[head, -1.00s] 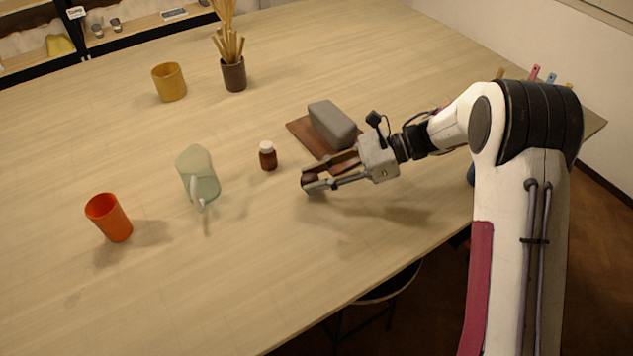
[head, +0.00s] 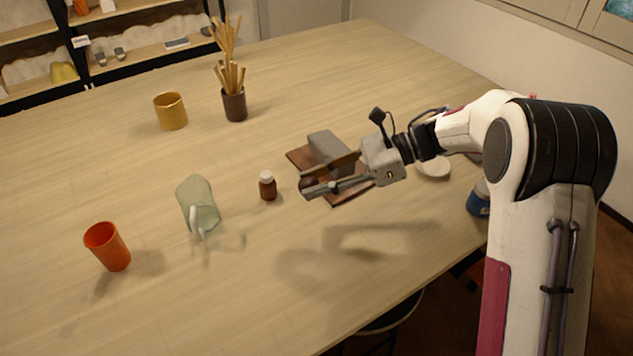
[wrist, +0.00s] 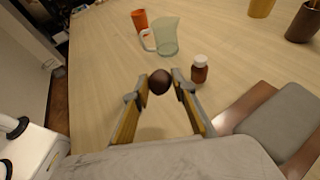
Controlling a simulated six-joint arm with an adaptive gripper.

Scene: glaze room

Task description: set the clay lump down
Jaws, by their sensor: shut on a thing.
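The clay lump is a small dark brown ball (wrist: 160,81), held between the fingertips of my gripper (wrist: 161,84) in the wrist view. In the head view the lump (head: 307,183) is partly covered by the near finger of my gripper (head: 309,187). My gripper is shut on it and holds it above the table (head: 270,270). A shadow falls on the tabletop, apart from the gripper. The small brown bottle with a white cap (head: 268,187) stands just left of the fingertips in the head view.
A grey block (head: 325,146) lies on a brown board (head: 350,195) behind the gripper. A pale green jug (head: 200,205), an orange cup (head: 108,247), a yellow cup (head: 171,112) and a pot of sticks (head: 235,104) stand farther off. The front tabletop is clear.

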